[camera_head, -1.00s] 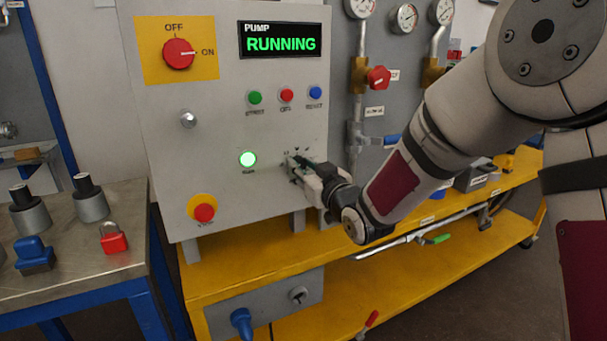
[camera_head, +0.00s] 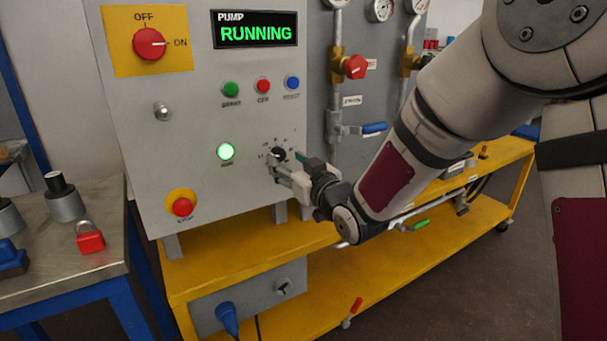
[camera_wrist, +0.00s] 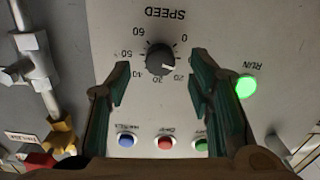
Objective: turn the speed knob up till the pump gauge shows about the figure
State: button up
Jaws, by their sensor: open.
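The black speed knob (camera_head: 278,154) is on the lower right of the grey pump panel (camera_head: 190,110). In the wrist view, which is upside down, the knob (camera_wrist: 159,59) sits inside a printed scale, its white mark pointing near 20. My gripper (camera_head: 286,164) is open at the knob, one finger on either side in the wrist view, with gaps between fingers and knob. The pump display (camera_head: 255,30) reads RUNNING and the green run lamp (camera_head: 226,152) is lit. Dial gauges (camera_head: 379,8) at the top edge are partly cut off and too small to read.
Green, red and blue buttons (camera_head: 263,86) sit above the knob, and a red stop button (camera_head: 183,207) is low on the left. A red valve knob (camera_head: 355,67) and blue-handled pipe valve (camera_head: 374,128) are to the right. A metal bench (camera_head: 85,263) with a red padlock stands left.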

jog(key=v, duration=0.8)
jog(key=shift+s+d, duration=0.2)
jog(key=shift+s, duration=0.1)
jog(key=s+d+f+m+g+h, duration=0.1)
jog(key=s+d+m+g+h, duration=0.15)
jog(key=s+d+h, duration=0.4)
jog(key=s+d+f+m+g+h, duration=0.1)
jog(key=s+d+m+g+h, duration=0.2)
jog(key=d, duration=0.7)
jog(key=s+d+m+g, duration=0.15)
jog(key=s+g, duration=0.25)
jog(key=s, duration=1.1)
jog(key=s+d+m+g, duration=0.1)
jog(key=s+d+g, duration=0.3)
jog(key=s, duration=1)
notch_tip(320, 180, up, 23)
jog(key=t+p, duration=0.2)
jog(key=p, duration=2)
jog(key=shift+s+a+t, duration=0.3)
jog(key=shift+s+t, duration=0.05)
jog(key=shift+s, duration=0.05)
